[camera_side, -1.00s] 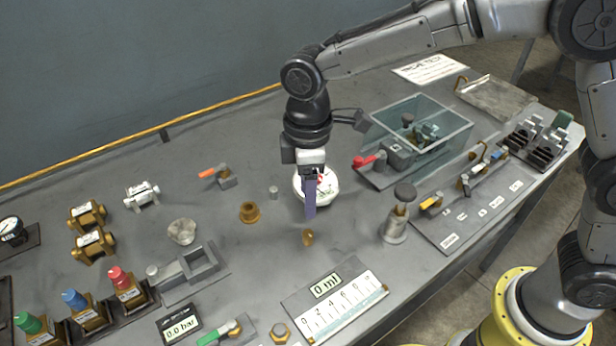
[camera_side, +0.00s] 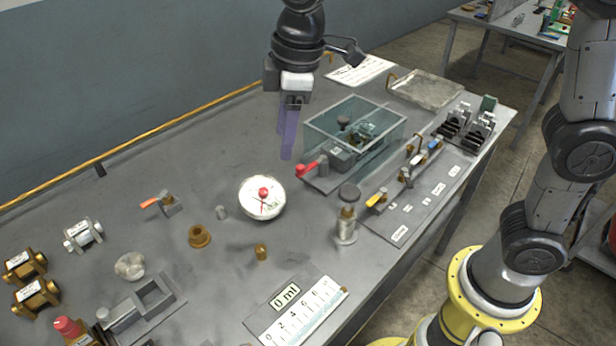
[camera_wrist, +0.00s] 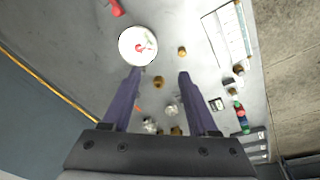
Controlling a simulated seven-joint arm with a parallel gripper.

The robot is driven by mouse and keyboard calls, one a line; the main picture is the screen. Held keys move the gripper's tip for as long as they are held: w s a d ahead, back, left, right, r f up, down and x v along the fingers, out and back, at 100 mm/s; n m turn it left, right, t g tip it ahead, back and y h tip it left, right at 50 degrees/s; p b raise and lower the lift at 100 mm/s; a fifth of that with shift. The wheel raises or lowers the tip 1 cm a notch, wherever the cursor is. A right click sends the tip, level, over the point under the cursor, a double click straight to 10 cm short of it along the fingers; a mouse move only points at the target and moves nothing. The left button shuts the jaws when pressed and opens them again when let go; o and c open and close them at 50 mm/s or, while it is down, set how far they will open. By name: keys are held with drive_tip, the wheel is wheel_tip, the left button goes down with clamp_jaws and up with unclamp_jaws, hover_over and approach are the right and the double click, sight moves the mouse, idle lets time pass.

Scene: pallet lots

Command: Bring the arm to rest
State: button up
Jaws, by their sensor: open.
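My gripper (camera_side: 289,130) hangs above the grey workbench (camera_side: 150,190), its purple fingers pointing down, with nothing between them. In the wrist view the two fingers of my gripper (camera_wrist: 158,76) are spread well apart. A round white dial with a red centre (camera_side: 262,198) lies on the bench below and to the left of the fingers in the side view. The dial also shows in the wrist view (camera_wrist: 130,40), beyond the left fingertip. The upper part of my arm is cut off by the top of the side view.
A clear box (camera_side: 375,150) with fittings inside stands right of the fingers. A valve with a red handle (camera_side: 312,170) is beside it. A standing cylinder with a dark knob (camera_side: 347,215), a brass ring (camera_side: 199,236) and a 0 ml scale (camera_side: 300,312) are nearer the front.

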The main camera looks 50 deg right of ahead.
drive_tip(key=s+d+r+m+t, duration=0.3)
drive_tip(key=s+d+r+m, duration=0.15)
drive_tip(key=s+d, duration=0.6)
drive_tip(key=s+d+f+m, duration=0.5)
drive_tip(key=s+f+m, duration=0.1)
drive_tip(key=s, duration=0.4)
drive_tip(key=shift+s+d+f+t+h, duration=0.2)
drive_tip(key=shift+s+f+t+h, duration=0.05)
drive_tip(key=shift+f+t+h, duration=0.15)
drive_tip(key=shift+r, duration=0.1)
